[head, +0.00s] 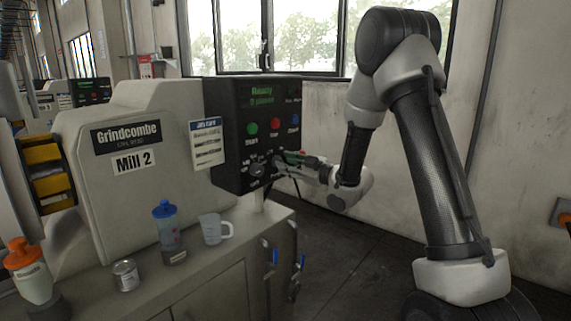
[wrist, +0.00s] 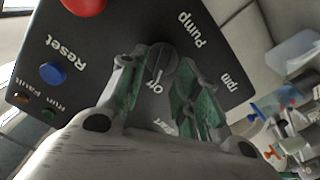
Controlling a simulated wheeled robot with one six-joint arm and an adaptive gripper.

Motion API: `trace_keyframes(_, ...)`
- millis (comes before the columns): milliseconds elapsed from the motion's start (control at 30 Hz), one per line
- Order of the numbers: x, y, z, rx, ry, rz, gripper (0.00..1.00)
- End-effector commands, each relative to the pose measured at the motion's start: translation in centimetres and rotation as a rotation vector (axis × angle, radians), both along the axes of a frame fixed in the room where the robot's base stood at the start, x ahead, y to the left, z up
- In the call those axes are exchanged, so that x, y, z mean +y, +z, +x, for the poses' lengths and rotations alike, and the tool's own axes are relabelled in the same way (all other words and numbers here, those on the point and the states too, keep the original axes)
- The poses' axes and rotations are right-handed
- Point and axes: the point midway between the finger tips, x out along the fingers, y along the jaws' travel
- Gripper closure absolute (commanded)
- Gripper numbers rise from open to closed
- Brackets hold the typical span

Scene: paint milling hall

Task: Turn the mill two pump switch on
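The pump switch (wrist: 161,58) is a dark round knob on the black control panel, with "Pump" and "Off" printed beside it in the wrist view. In the head view, a dark knob (head: 258,171) sits low on the mill 2 panel (head: 234,100). My gripper (wrist: 155,68) is open, its green-padded fingers on either side of the switch. The wrist view shows a gap on the left; contact on the right cannot be told. My gripper (head: 279,161) reaches the panel from the right in the head view. The exact knob setting is unclear.
Green (head: 252,128), red (head: 274,124) and blue (head: 294,120) buttons sit above the switch. A large red button (wrist: 86,6) is near the fingers. A blue-capped bottle (head: 167,225), measuring cup (head: 214,230) and can (head: 126,275) stand on the bench below.

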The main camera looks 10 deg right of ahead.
Motion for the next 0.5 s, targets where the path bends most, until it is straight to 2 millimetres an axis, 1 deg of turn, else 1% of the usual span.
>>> trace_keyframes(133,0.70,0.02,0.91,0.000,0.000,0.000,0.68)
trace_keyframes(400,0.76,-0.01,1.04,0.001,-0.001,0.001,0.68)
trace_keyframes(467,0.76,-0.01,1.03,0.001,-0.001,0.001,0.79)
trace_keyframes(500,0.75,-0.01,1.04,0.001,-0.001,0.001,0.86)
